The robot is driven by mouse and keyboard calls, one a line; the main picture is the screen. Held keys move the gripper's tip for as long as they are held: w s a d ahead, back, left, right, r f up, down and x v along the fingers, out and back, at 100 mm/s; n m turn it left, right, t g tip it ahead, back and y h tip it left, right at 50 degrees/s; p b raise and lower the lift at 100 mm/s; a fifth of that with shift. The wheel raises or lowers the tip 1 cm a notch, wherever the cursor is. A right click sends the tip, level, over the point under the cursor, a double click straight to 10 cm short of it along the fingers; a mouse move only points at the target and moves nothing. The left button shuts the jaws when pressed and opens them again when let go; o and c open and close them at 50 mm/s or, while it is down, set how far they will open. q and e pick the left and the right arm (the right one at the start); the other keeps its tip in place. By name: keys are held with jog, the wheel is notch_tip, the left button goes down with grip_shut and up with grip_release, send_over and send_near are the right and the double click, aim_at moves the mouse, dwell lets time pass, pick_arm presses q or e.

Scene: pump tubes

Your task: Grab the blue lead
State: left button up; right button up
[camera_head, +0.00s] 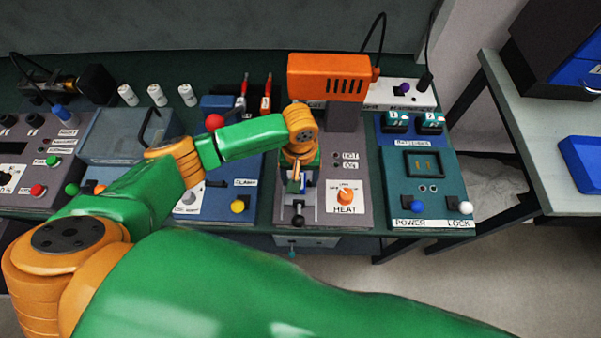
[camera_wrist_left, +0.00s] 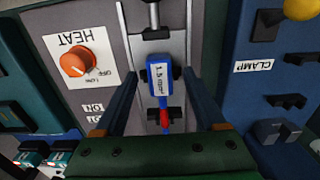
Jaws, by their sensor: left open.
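The blue lead (camera_wrist_left: 160,82) has a white label reading 1.5 mm² and a red part (camera_wrist_left: 164,117) near its lower end. It lies over the grey slot of the heat station. My left gripper (camera_wrist_left: 160,74) is open, with one finger on each side of the lead and visible gaps between. In the head view, my left gripper (camera_head: 297,183) points down over the heat station, and its wrist hides most of the lead. My right gripper is not in view.
The heat station has an orange knob (camera_head: 345,196) and an orange housing (camera_head: 328,76). The clamp station's yellow knob (camera_head: 237,206) is to the left, the teal power and lock panel (camera_head: 428,190) to the right. A black-knobbed lever (camera_head: 298,219) stands in front.

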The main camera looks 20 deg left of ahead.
pick_arm(q)
jog(key=shift+w, duration=0.1)
jog(key=shift+c, duration=0.8)
jog(key=shift+s+r, duration=0.1)
jog(key=shift+s, duration=0.15)
grip_shut()
